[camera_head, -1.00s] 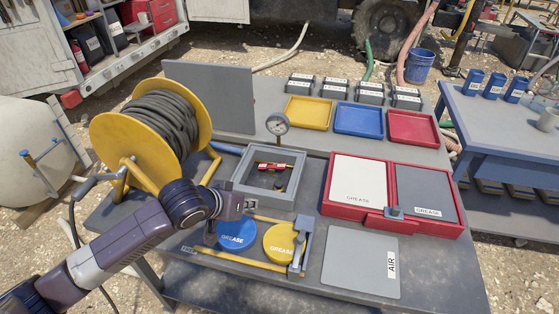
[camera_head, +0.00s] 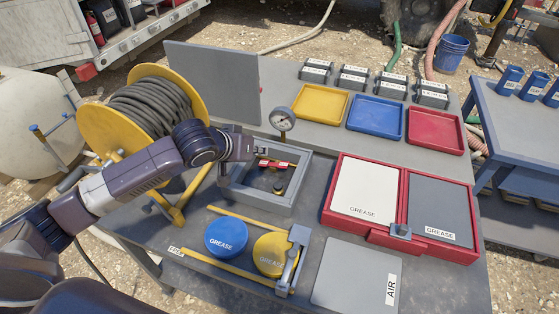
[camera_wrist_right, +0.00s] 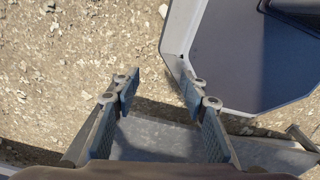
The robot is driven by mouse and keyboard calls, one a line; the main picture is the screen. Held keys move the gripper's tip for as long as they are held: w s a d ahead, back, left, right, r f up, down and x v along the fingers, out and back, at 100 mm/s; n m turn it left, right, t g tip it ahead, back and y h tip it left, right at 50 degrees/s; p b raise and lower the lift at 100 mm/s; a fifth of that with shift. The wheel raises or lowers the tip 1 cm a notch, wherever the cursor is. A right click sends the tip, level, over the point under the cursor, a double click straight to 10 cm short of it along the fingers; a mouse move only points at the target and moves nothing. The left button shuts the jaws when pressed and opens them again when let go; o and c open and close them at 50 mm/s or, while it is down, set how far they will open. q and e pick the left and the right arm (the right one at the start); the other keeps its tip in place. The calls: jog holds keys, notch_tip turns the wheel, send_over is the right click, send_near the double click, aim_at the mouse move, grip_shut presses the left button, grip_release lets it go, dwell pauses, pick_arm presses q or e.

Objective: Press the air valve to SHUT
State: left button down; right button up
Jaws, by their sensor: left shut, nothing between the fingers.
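The air valve shows as a small red-handled fitting (camera_head: 275,164) inside an open grey box (camera_head: 262,202) on the table, with a pressure gauge (camera_head: 282,119) at the box's back edge. I cannot read the valve's marking. My left gripper (camera_head: 259,149) is shut and empty. It reaches in from the left over the box's back left part, close to the red handle; I cannot tell whether it touches. My right gripper (camera_wrist_right: 159,92) shows only in the right wrist view, with its fingers apart and nothing between them.
A yellow hose reel (camera_head: 144,110) stands left of the box, beside my left arm. An upright grey panel (camera_head: 212,84) is behind. Blue and yellow grease lids (camera_head: 226,237) lie in front. A red case (camera_head: 438,250) and a grey AIR plate (camera_head: 355,277) are to the right.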

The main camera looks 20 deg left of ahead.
pick_arm(q)
jog(key=p, duration=0.1)
send_over(284, 163)
jog(key=s+a, duration=0.2)
jog(key=s, duration=0.1)
notch_tip(284, 163, down, 7)
jog(key=f, duration=0.1)
jog(key=d+f+p, duration=0.1)
jog(key=f, duration=0.1)
jog(key=shift+w, duration=0.15)
jog(key=shift+d+f, duration=0.1)
jog(key=shift+f, duration=0.35)
pick_arm(e)
jog(key=shift+w+a+r, duration=0.1)
jog(key=shift+w+r, duration=0.15)
jog(key=shift+r, duration=0.35)
jog(key=shift+w+r, duration=0.2)
jog(key=shift+r, duration=0.35)
pick_arm(q)
jog(key=shift+d+p, duration=0.1)
jog(key=shift+p, duration=0.3)
pick_arm(e)
jog(key=shift+r, duration=0.3)
